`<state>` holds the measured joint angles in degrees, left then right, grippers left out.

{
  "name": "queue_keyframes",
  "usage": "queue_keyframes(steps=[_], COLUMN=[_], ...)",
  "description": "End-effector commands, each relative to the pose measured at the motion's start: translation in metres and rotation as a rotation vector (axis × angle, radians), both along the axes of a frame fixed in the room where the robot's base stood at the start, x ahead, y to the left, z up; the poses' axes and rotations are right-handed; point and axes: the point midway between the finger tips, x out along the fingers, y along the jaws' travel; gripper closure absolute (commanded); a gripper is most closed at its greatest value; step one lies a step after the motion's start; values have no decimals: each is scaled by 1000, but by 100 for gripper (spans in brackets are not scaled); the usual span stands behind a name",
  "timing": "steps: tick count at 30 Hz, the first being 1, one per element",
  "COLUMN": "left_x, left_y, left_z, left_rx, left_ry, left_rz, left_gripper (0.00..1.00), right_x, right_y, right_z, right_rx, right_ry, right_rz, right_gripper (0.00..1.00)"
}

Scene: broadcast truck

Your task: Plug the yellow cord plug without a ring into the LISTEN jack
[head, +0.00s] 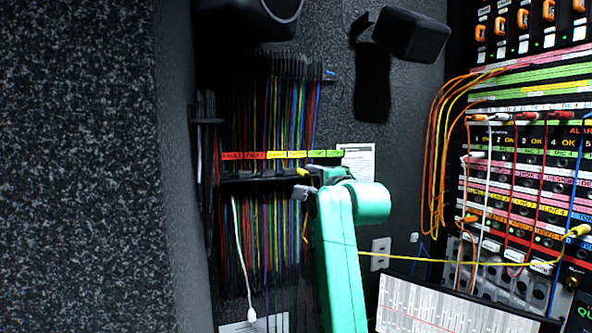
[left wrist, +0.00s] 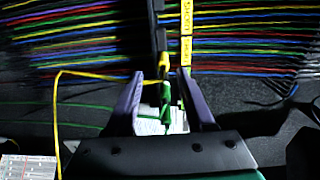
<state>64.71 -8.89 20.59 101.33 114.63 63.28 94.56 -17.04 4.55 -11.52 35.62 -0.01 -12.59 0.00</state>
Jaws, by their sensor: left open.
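My left gripper (head: 306,185) is open at the cord rack's labelled bar. In the left wrist view its purple fingers (left wrist: 160,76) stand on either side of a yellow plug (left wrist: 163,66), with a green plug (left wrist: 166,112) nearer the palm. The yellow plug also shows in the head view (head: 303,172), just above the fingers. A yellow cord (head: 450,263) runs from near the gripper to another yellow plug (head: 579,230) at the patch panel. I cannot tell which yellow plug carries a ring. The LISTEN label is not readable. My right gripper is not in view.
The rack (head: 262,176) holds many coloured hanging cords. The patch panel (head: 520,170) at right has several plugged cords. Orange cords (head: 433,160) hang at its left side. A fader console (head: 425,308) lies in front. A black speaker (head: 411,35) sticks out above.

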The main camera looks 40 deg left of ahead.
Motion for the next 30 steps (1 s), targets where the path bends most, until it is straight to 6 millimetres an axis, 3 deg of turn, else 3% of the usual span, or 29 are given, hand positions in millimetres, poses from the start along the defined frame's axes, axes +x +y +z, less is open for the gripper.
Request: queue_keyframes(steps=[11,21,30], left_x=[3,24,40], left_y=[6,48,77], left_z=[1,4,-1], left_rx=[5,6,6], left_ry=[6,7,6], left_rz=[3,4,2], left_gripper=[46,46,46], right_x=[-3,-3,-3], right_y=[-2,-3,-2], right_z=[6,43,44], right_rx=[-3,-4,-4], right_ry=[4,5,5], right_rz=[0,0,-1], right_gripper=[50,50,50])
